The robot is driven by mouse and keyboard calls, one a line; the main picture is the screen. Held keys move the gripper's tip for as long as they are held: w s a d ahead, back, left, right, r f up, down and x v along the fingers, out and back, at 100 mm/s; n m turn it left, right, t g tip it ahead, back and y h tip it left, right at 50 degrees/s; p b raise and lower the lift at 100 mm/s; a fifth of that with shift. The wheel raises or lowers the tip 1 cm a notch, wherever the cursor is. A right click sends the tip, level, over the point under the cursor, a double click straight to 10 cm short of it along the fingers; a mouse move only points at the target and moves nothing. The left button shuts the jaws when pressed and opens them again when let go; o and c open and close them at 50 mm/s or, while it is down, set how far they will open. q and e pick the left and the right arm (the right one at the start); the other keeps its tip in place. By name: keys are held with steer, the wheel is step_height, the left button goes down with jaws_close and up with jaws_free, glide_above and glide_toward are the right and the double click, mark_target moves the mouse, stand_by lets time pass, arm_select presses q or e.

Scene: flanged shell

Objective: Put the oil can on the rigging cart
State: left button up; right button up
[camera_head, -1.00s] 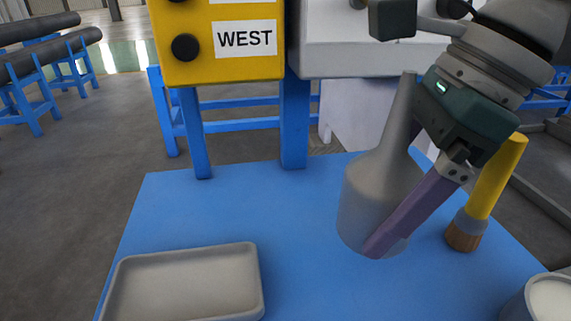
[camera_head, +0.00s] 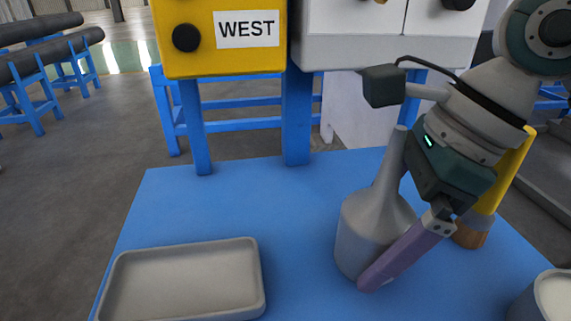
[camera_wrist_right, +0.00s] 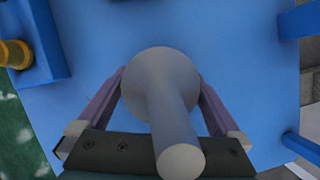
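The oil can (camera_head: 362,225) is grey, with a round body and a long tapering spout pointing up. It is over the near right part of the blue flat top (camera_head: 220,205); no label shows whether this is the rigging cart. My right gripper (camera_head: 374,265) has its purple fingers shut on the can's body. In the head view the near finger crosses its front and the other is hidden. In the right wrist view the oil can (camera_wrist_right: 158,75) sits between both fingers. I cannot tell whether its base touches the top. My left gripper is not in view.
A grey shallow tray (camera_head: 185,280) lies at the near left. A yellow-handled brush (camera_head: 485,215) stands right of the can, partly behind my gripper. A light cup (camera_head: 545,300) is at the bottom right corner. A yellow WEST box (camera_head: 220,55) stands behind. The middle of the top is clear.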

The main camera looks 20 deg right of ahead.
steer(key=shift+r, duration=0.15)
steer(key=shift+d+r, duration=0.1)
steer(key=shift+r, duration=0.2)
steer(key=p+v, duration=0.1)
steer(key=v, duration=1)
steer(key=shift+r+p, duration=0.15)
steer(key=shift+p, duration=0.15)
steer(key=shift+s, duration=0.1)
